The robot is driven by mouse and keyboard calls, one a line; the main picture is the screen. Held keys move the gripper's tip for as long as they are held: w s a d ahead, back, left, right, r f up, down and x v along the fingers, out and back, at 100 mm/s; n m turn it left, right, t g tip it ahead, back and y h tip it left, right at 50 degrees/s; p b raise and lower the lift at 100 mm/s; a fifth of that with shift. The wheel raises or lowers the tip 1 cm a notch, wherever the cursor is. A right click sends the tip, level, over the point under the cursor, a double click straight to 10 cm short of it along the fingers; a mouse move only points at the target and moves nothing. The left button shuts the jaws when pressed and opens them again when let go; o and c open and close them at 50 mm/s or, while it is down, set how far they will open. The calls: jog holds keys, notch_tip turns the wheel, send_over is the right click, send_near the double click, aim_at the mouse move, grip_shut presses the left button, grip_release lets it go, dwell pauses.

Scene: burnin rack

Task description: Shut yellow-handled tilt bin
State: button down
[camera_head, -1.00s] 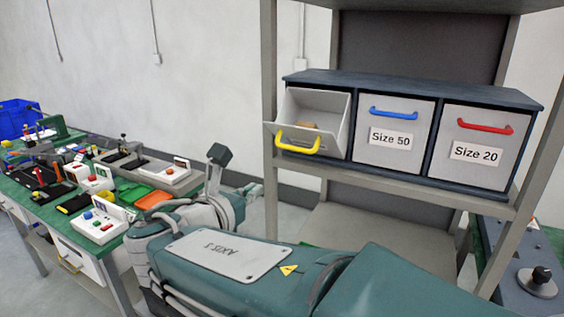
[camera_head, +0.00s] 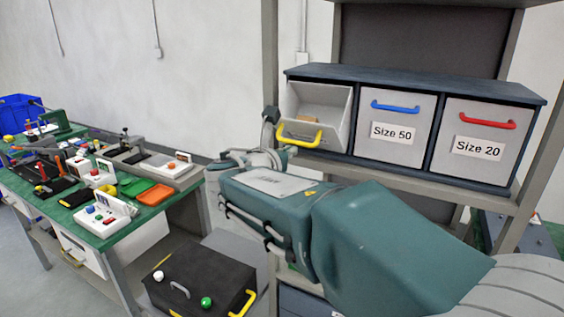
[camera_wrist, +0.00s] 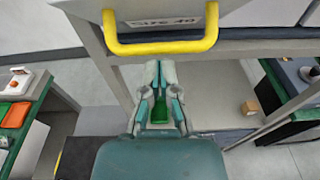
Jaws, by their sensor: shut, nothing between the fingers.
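The yellow-handled tilt bin (camera_head: 322,101) is the left of three bins in a dark cabinet on the rack. It is tilted open, its front leaning out and a tan item inside. Its yellow handle (camera_head: 299,134) also spans the top of the wrist view (camera_wrist: 162,46), below a partly cut-off label. My gripper (camera_wrist: 158,70) is shut and empty. In the wrist view its fingertips appear just below the yellow handle, apart from it as far as I can tell.
The blue-handled bin (camera_head: 394,128) and red-handled bin (camera_head: 472,142) beside it are shut. A rack post (camera_head: 269,55) stands left of the cabinet. A green workbench (camera_head: 100,236) with several devices is at left, and a black case (camera_head: 199,279) sits low in front.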

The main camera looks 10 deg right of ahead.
jog(key=shift+r, duration=0.2)
dwell(0.3)
jog(key=shift+w+d+r, duration=0.1)
jog(key=shift+w+r, duration=0.05)
jog(key=shift+r, duration=0.1)
